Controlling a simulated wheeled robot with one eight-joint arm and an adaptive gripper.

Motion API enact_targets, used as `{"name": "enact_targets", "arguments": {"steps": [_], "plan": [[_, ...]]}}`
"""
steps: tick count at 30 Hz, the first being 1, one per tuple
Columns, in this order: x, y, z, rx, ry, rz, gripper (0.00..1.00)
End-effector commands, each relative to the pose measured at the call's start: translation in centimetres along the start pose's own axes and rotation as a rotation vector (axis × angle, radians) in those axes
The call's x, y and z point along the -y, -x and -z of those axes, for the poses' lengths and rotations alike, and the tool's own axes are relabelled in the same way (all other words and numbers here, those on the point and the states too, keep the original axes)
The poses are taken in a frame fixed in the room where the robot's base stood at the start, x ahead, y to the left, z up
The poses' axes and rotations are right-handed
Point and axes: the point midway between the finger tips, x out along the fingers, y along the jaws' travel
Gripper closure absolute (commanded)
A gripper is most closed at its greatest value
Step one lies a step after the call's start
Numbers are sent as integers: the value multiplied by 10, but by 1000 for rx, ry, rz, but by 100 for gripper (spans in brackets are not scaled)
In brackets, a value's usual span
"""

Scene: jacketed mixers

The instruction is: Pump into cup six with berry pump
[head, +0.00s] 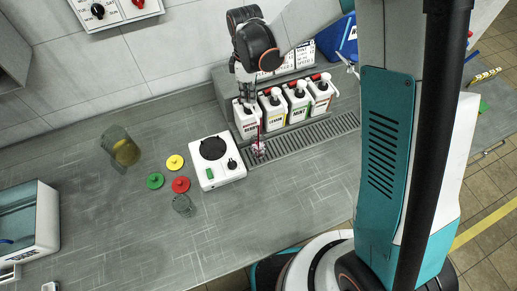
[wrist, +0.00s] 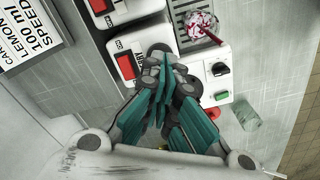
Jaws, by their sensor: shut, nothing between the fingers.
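The berry pump (head: 245,122) is the leftmost white bottle in the row at the back of the counter in the head view. My gripper (head: 247,94) is right above its top and hides the pump head. In the wrist view my gripper (wrist: 160,62) is shut and empty, with its fingertips at the nearest white bottle (wrist: 125,66); whether they touch it I cannot tell. A clear cup (head: 258,150) with red and white contents and a red stick stands on the drip grate before the berry pump. The cup also shows in the wrist view (wrist: 200,26). I see no readable number on it.
The lemon pump (head: 272,108), mint pump (head: 297,102) and another pump (head: 320,94) stand to the right. A white hotplate-like device (head: 217,172) is left of the grate (head: 310,133). Coloured lids (head: 181,185) and a tipped glass (head: 126,151) lie farther left.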

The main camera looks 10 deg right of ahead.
Motion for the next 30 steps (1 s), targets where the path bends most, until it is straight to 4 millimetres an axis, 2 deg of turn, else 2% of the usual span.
{"name": "enact_targets", "arguments": {"steps": [5,14,30], "plan": [[0,-8,0,0,0,0,100],[0,-6,0,0,0,0,100],[0,25,0,0,0,0,100]]}}
